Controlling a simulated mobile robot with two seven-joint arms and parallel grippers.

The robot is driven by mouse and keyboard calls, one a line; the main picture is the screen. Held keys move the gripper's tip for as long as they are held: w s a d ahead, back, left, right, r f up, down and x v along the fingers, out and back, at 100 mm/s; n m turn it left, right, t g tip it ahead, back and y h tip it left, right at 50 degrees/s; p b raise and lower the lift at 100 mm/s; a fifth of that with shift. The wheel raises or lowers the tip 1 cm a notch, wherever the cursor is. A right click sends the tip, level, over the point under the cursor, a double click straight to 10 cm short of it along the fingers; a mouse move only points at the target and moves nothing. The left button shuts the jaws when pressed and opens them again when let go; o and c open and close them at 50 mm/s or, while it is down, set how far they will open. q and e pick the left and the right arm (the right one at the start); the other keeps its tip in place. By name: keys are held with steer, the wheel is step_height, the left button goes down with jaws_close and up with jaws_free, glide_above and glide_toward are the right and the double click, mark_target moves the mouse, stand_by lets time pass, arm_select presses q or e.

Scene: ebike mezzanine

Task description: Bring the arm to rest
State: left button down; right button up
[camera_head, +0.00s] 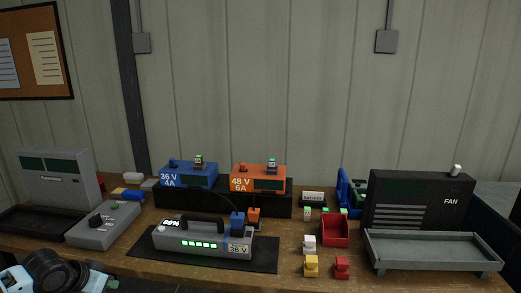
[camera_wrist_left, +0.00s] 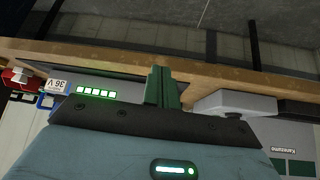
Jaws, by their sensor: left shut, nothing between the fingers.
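My left gripper (camera_head: 112,285) is low at the left of the head view, in front of the workbench (camera_head: 170,280) edge, partly cut off by the bottom of the frame. In the left wrist view its dark green fingers (camera_wrist_left: 162,87) are together with nothing between them. The bench edge runs across the picture beyond the fingertips. The gripper appears apart from everything on the bench. My right gripper is in neither view.
A grey 36 V battery (camera_head: 202,242) lies on a black mat (camera_head: 262,262). Behind it stand a blue charger (camera_head: 190,175) and an orange charger (camera_head: 258,180). A grey box with a knob (camera_head: 103,225) is at left. A red bin (camera_head: 335,230) and grey tray (camera_head: 430,252) are at right.

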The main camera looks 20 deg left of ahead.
arm_select(q)
steer(key=s+d+f+m+h, duration=0.1)
steer(key=s+d+f, duration=0.4)
steer(key=d+f, duration=0.3)
steer(key=s+d+f+h, duration=0.1)
steer(key=s+d+f, duration=0.5)
steer(key=f, duration=0.4)
steer(key=s+d+f+t, duration=0.1)
steer(key=s+d, duration=0.3)
steer(key=d, duration=0.4)
steer(key=s+d+f+m+t, duration=0.1)
steer(key=s+d+f, duration=0.1)
steer(key=s+d, duration=0.3)
steer(key=d, duration=0.4)
steer(key=shift+s+f, duration=0.25)
steer(key=shift+s, duration=0.05)
